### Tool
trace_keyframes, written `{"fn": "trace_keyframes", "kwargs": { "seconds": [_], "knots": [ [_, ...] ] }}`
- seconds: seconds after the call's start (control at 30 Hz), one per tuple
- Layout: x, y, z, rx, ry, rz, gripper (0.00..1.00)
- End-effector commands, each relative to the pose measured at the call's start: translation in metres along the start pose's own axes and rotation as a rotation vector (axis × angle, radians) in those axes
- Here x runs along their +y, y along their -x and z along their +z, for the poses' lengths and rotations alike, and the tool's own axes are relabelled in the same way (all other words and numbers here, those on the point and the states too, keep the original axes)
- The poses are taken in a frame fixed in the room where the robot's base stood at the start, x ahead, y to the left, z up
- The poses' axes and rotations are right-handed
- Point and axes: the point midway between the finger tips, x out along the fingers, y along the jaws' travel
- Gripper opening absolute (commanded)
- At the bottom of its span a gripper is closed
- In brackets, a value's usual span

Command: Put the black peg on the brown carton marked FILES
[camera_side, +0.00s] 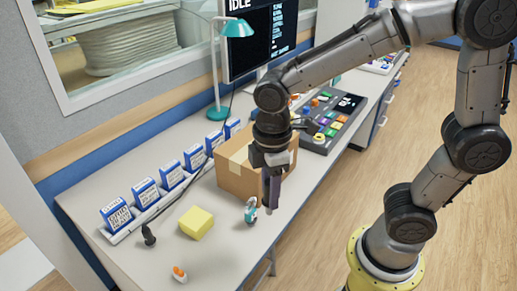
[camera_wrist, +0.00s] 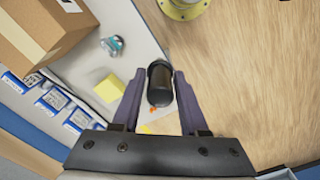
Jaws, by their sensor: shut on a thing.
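My gripper (camera_side: 271,190) points down beside the front right of the brown carton (camera_side: 232,180), near the table's front edge. In the wrist view the gripper (camera_wrist: 159,78) is shut on the black peg (camera_wrist: 159,88), a dark rounded cylinder between the two purple-grey fingers. In the side view the held peg is hard to make out against the dark fingers. The carton also shows in the wrist view (camera_wrist: 35,25), at the upper left, apart from the peg. It is closed with a pale tape strip; I cannot read FILES on it.
A teal item (camera_side: 250,211), a yellow block (camera_side: 196,222), an orange-and-white item (camera_side: 179,274) and a small black item (camera_side: 148,236) lie on the table. Several blue-and-white boxes (camera_side: 171,175) line the back. A teal lamp (camera_side: 218,110) and a button panel (camera_side: 330,120) stand behind the carton.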

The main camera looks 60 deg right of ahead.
Motion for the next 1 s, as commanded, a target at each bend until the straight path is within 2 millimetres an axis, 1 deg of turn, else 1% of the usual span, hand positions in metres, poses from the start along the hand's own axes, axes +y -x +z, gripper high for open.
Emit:
{"fn": "trace_keyframes", "kwargs": {
  "seconds": [0.03,0.17,0.23,0.4,0.5,0.6,0.73,0.87,0.97,1.0],
  "knots": [
    [0.015,0.011,0.001,0.003,-0.088,0.002,0.0],
    [0.052,0.037,0.011,0.004,-0.308,0.003,0.0],
    [0.074,0.052,0.022,0.003,-0.43,0.003,0.0],
    [0.122,0.083,0.056,0.002,-0.689,0.002,0.0],
    [0.144,0.096,0.077,0.0,-0.79,0.001,0.0],
    [0.16,0.102,0.095,-0.002,-0.857,-0.001,0.0],
    [0.168,0.102,0.112,-0.002,-0.91,-0.001,0.0],
    [0.176,0.098,0.116,-0.003,-0.93,-0.002,0.0],
    [0.191,0.091,0.112,-0.004,-0.931,-0.003,0.0],
    [0.199,0.087,0.109,-0.005,-0.93,-0.004,0.0]
  ]
}}
